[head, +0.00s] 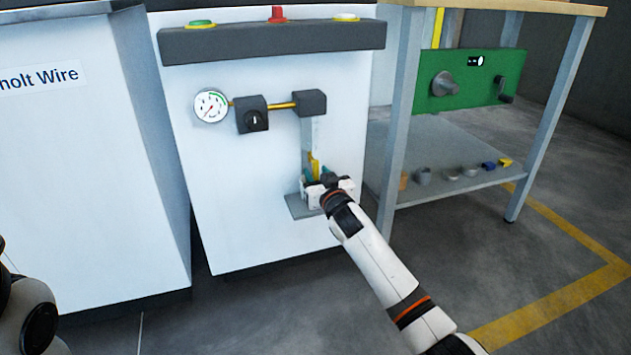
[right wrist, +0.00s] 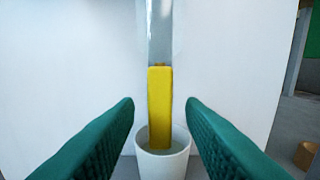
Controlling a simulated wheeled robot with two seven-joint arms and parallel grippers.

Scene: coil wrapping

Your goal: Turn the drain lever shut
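The yellow drain lever (right wrist: 159,105) hangs down below a grey vertical pipe (right wrist: 160,35) on the front of the white machine. In the head view the lever (head: 314,163) is partly hidden by my right gripper (head: 311,174). In the right wrist view the two green fingers of my right gripper (right wrist: 160,108) stand apart, one on each side of the lever, with a gap on both sides. Nothing is held. My left gripper is out of view; only part of my left arm shows at the lower left.
A white cup (right wrist: 178,160) stands under the lever, on a small grey shelf (head: 297,207). A gauge (head: 211,106) and a dark valve block (head: 252,116) sit above left. A workbench with a lower shelf (head: 440,150) stands to the right.

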